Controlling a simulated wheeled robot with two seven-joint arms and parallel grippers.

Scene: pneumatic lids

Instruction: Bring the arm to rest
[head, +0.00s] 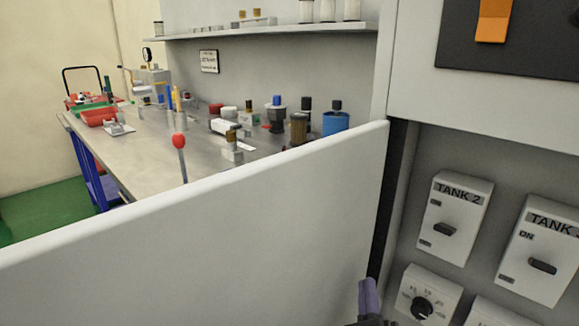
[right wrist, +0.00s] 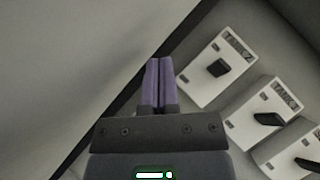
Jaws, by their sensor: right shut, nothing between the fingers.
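My right gripper (right wrist: 153,64) is shut and empty in the right wrist view, its two purple fingers pressed together. It points at the grey wall beside a dark vertical gap, left of the tank switches. In the head view only a purple fingertip of the right gripper (head: 369,296) shows at the bottom edge, near the panel's lower left corner. The white TANK 2 switch box (head: 456,217) is above and to the right of it; it also shows in the right wrist view (right wrist: 212,67). My left gripper is in neither view.
A white partition (head: 250,225) crosses the front left. Another switch box (head: 540,250) and a dial box (head: 429,294) sit close to the right gripper. Behind the partition, a bench (head: 140,150) carries several bottles, including a blue container (head: 335,123), and a red tray (head: 99,117).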

